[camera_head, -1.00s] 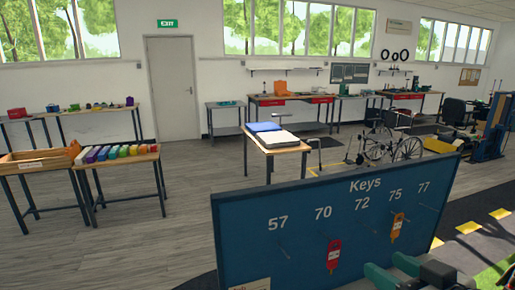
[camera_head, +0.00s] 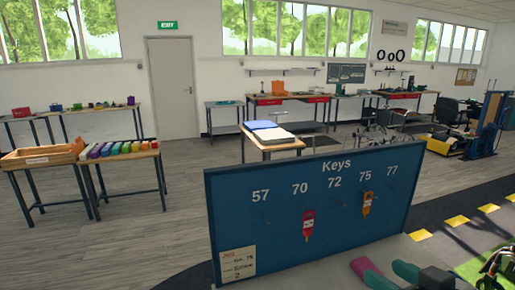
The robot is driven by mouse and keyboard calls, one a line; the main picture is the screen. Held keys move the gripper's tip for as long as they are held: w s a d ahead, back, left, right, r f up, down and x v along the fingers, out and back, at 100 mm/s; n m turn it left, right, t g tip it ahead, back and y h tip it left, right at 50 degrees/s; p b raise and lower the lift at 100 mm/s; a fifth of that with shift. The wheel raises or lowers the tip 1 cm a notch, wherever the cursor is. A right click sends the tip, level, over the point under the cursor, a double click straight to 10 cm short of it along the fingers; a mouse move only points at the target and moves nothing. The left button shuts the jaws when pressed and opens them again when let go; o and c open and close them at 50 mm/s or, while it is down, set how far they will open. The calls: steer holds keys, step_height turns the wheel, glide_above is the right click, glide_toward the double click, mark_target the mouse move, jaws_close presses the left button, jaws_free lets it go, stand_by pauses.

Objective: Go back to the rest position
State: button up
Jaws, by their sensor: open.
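My gripper (camera_head: 378,267) is at the bottom edge, right of centre, in front of the board's lower right. Its green and magenta fingers are apart, with nothing seen between them. The rest of it is cut off by the frame. The blue key board (camera_head: 232,215) stands upright in the foreground, marked Keys with numbers 57, 70, 72, 75 and 77. A red key tag (camera_head: 308,226) hangs under 70. An orange key tag (camera_head: 367,203) hangs under 75. A paper note (camera_head: 238,265) is at the board's lower left.
A wooden table with a blue folder (camera_head: 262,125) stands behind the board. At left are a table of coloured blocks (camera_head: 122,151) and a wooden tray (camera_head: 40,156). Part of a dark object (camera_head: 500,268) shows at the lower right edge. The floor (camera_head: 180,215) left of the board is open.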

steer(key=s+d+f+m+g+h+b, duration=0.1)
steer(key=s+f+g+b, duration=0.3)
steer(key=f, duration=0.9)
steer(key=s+f+m+g+h+b, duration=0.15)
steer(key=s+f, duration=0.45)
steer(key=f, duration=0.6)
steer(key=s+d+f+g+h+b, duration=0.1)
steer(key=s+f+g+b, duration=0.1)
steer(key=s+f, duration=0.6)
steer(key=s+d+f+m+g+h+b, duration=0.1)
steer(key=s+d+f+g+b, duration=0.1)
steer(key=s+f+g, duration=0.3)
steer(key=s+f, duration=0.3)
steer(key=s, duration=0.1)
steer(key=shift+s+d+f, duration=0.15)
steer(key=shift+s, duration=0.15)
steer(key=shift+c, duration=0.3)
